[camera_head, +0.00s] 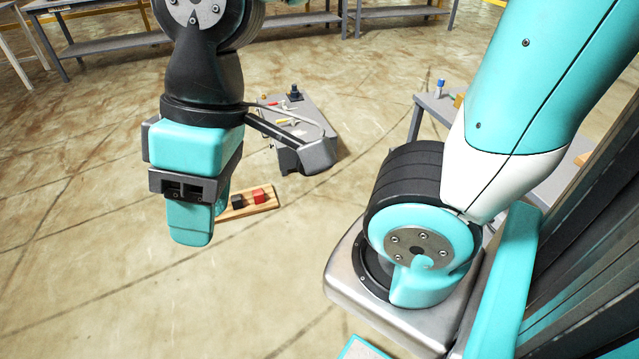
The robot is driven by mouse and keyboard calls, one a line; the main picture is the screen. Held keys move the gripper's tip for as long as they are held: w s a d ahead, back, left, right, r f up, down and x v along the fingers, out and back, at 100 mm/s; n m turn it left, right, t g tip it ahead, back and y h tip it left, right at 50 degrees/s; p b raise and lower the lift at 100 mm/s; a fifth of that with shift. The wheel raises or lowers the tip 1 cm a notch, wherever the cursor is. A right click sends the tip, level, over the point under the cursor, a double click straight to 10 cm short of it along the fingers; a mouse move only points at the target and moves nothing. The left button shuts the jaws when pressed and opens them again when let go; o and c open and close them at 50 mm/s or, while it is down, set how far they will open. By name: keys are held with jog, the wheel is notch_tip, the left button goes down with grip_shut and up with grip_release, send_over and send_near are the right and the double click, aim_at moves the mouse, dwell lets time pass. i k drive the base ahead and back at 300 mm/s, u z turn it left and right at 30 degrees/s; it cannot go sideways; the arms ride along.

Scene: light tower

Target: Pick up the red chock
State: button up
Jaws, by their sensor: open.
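The red chock (259,195) is a small red block near the right end of a wooden board (273,206). A black block (237,201) sits beside it on the left on the same board. My gripper (205,220) points down at the left of the board and is open, with nothing seen between its jaws. In the picture it covers the board's left end. It is apart from the red chock, which shows to its right. The exact height and depth between them cannot be told from this one view.
A grey bench with small tools (293,104) stands behind the board, partly covered by a dark bar and grey housing. Another grey table (432,103) with a blue-topped item (440,87) is at right. Long benches line the back. Floor at left and front is clear.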

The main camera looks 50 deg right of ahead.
aim_at(258, 197)
jog(key=z, duration=1.6)
jog(key=i, duration=2.75)
jog(key=u, duration=1.3)
jog(key=i, duration=0.5)
jog(key=z, duration=0.1)
